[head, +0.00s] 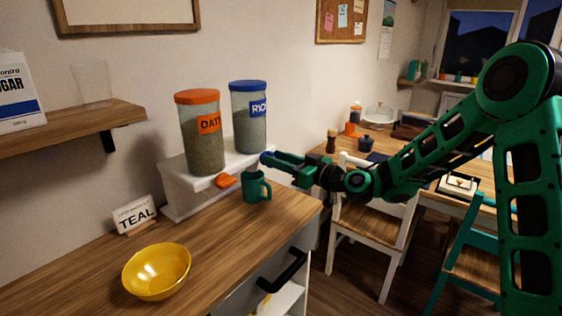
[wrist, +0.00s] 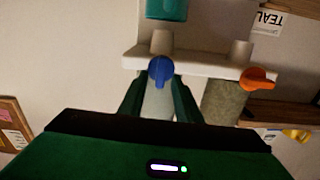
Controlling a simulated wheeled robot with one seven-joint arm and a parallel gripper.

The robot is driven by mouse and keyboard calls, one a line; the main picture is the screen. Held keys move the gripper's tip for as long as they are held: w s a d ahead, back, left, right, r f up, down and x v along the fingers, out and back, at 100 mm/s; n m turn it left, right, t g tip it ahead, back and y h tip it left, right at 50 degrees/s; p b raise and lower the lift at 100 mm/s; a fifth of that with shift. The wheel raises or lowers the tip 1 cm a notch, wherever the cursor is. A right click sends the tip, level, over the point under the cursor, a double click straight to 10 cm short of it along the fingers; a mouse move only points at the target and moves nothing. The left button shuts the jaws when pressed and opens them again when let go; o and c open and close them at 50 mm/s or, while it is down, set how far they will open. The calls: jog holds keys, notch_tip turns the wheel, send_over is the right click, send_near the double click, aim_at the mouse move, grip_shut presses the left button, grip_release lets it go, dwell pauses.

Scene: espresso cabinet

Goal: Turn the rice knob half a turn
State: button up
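The rice dispenser (head: 249,130) is a clear canister with a blue lid and a blue label, standing on a white stand. Its blue rice knob (wrist: 161,69) is on the stand's front, and in the head view the knob (head: 266,158) shows at my gripper's tip. My gripper (wrist: 162,78) has its two green fingers apart, one on each side of the knob. I cannot tell whether either finger touches it. In the head view my gripper (head: 277,161) reaches in from the right. A teal mug (head: 256,187) stands on the counter below the rice outlet.
The oats canister (head: 203,140) with its orange knob (head: 225,181) is beside the rice on the white stand (head: 180,196). A yellow bowl (head: 157,271) and a TEAL sign (head: 135,214) are on the counter. Chairs and a table stand at the right.

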grip_shut()
jog(key=shift+d, duration=0.15)
jog(key=shift+m, duration=0.3)
jog(key=shift+w+d+f+m, duration=0.1)
jog(key=shift+w+f+m, duration=0.1)
jog(key=shift+m, duration=2.6)
jog(key=shift+w+d+f+m, duration=0.15)
jog(key=shift+f+m, duration=0.1)
jog(key=shift+m, duration=2.55)
jog(key=shift+w+d+f+m, duration=0.1)
jog(key=shift+w+f+m, duration=0.1)
jog(key=shift+m, duration=2.6)
